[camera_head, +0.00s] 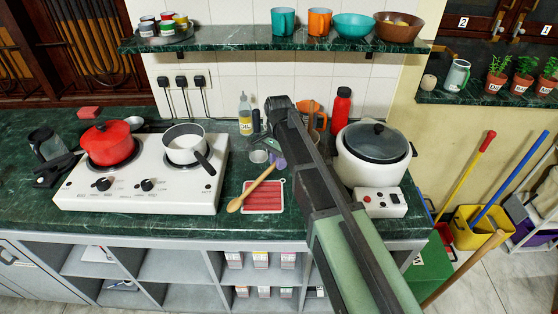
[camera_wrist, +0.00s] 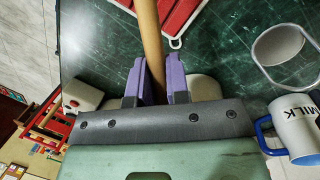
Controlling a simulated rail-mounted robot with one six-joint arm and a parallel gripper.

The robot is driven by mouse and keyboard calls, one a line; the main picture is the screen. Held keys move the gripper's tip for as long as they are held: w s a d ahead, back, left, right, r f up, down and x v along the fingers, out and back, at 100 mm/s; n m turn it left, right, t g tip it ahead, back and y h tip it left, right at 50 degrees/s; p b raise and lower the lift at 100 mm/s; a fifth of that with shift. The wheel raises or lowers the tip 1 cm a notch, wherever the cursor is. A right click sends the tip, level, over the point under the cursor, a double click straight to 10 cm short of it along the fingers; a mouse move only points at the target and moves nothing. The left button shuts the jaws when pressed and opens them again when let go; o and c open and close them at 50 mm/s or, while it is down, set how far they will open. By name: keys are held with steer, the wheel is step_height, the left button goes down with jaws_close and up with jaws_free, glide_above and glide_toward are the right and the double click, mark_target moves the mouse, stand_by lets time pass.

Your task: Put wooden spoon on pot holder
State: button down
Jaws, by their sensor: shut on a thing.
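The wooden spoon (camera_head: 252,190) slants down to the left, its bowl near the left edge of the pot holder. My gripper (camera_head: 277,160) is shut on its handle. In the wrist view the handle (camera_wrist: 149,38) runs up between the purple fingers of my gripper (camera_wrist: 158,82), and the bowl is out of view. The red pot holder (camera_head: 266,197) with a white border lies on the green counter. Part of it shows in the wrist view (camera_wrist: 187,12), right of the handle. The gap between spoon and pot holder is hard to judge.
A white stove (camera_head: 140,185) with a red pot (camera_head: 109,143) and a white pan (camera_head: 184,143) stands left. A rice cooker (camera_head: 372,160) stands right. A MILK mug (camera_wrist: 299,128) and a round clear container (camera_wrist: 278,46) are near my gripper. A shelf (camera_head: 270,39) hangs above.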

steer(key=shift+f+b, duration=0.45)
steer(key=shift+f, duration=0.45)
steer(key=c, duration=0.5)
jaws_free()
steer(key=shift+c, duration=0.2)
steer(key=shift+r, duration=0.15)
step_height(320, 180, up, 7)
steer(key=p, duration=0.7)
